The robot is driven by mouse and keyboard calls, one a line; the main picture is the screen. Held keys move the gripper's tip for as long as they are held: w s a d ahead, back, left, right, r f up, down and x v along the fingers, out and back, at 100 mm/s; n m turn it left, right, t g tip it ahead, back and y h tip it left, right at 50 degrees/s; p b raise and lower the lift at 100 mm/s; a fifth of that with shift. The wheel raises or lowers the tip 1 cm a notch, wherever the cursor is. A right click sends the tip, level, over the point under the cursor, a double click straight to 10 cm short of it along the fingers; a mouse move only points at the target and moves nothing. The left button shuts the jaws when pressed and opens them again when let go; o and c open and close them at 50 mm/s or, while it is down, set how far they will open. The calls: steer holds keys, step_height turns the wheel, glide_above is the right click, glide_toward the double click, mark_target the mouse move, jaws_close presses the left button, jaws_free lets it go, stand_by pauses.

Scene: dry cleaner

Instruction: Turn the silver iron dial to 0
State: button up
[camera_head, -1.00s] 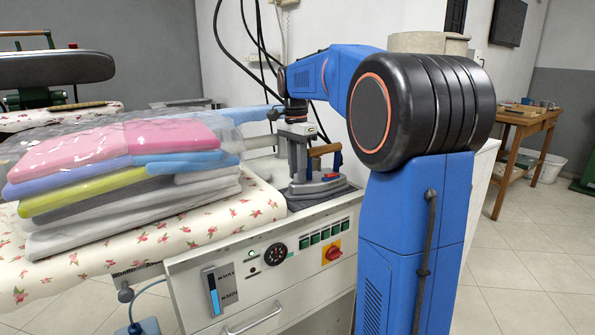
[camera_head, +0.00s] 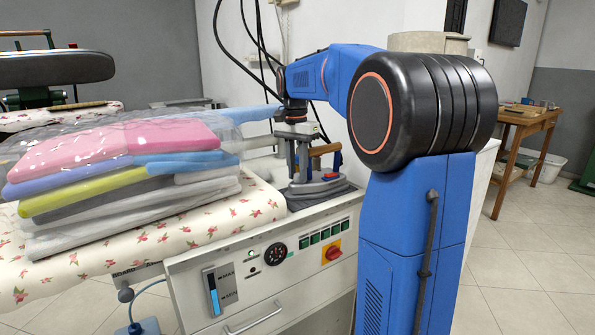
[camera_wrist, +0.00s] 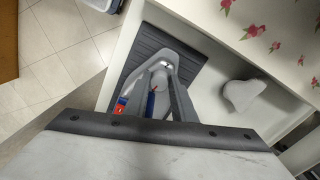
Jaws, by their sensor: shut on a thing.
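The silver iron (camera_head: 322,186) stands on a dark ribbed pad at the back right of the white ironing unit, below my arm. It has a brown handle and a small blue and red part. In the wrist view the iron (camera_wrist: 160,66) points away, with a red part at its left side. My gripper (camera_head: 298,178) reaches down onto the iron's top. In the wrist view its two grey fingers stand close on either side of a narrow blue piece with a red tip, which appears to be the iron dial (camera_wrist: 151,104). The dial's numbers and setting cannot be read.
Bagged folded clothes (camera_head: 120,175) lie left of the iron on a floral cover (camera_head: 235,212). The unit's front panel (camera_head: 275,245) has a gauge, green switches and a red-yellow knob. Black cables (camera_head: 262,45) hang behind my arm. A wooden table (camera_head: 530,125) stands far right.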

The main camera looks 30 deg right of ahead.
mark_target(296, 174)
steer(key=o, duration=1.1)
steer(key=shift+c, duration=0.2)
step_height(296, 174, up, 17)
steer(key=shift+w+r, duration=0.2)
steer(key=shift+w, duration=0.15)
steer(key=shift+a, duration=0.1)
steer(key=shift+c, duration=0.2)
